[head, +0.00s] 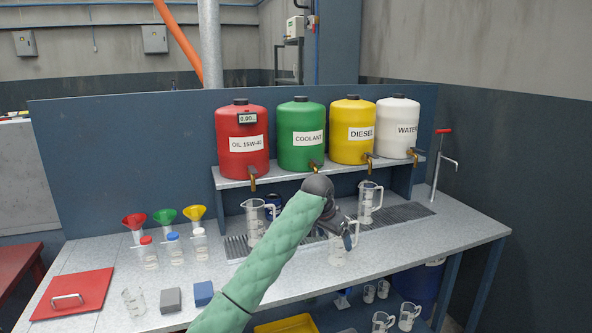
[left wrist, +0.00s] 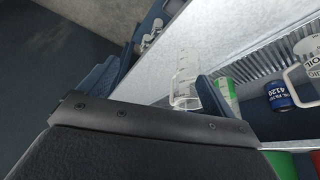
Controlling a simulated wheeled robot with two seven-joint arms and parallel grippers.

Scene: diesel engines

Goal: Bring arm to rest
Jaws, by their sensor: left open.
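My left arm, in a green padded sleeve, reaches from the bottom of the head view to the middle of the bench. My left gripper (head: 349,232) is over the front part of the bench, by a clear measuring jug (head: 338,250). In the left wrist view the gripper (left wrist: 160,85) has its two blue fingers wide apart, and a clear jug (left wrist: 186,80) shows between them, beyond the dark palm. Whether a finger touches the jug cannot be told. My right gripper is in neither view.
Red, green, yellow and white drums (head: 242,145) stand on a shelf behind. Clear jugs (head: 370,200) stand near the drain grate (head: 405,212). Funnels, bottles, a red lid (head: 76,291) and blocks occupy the left bench. A blue can (left wrist: 279,96) is beside the grate.

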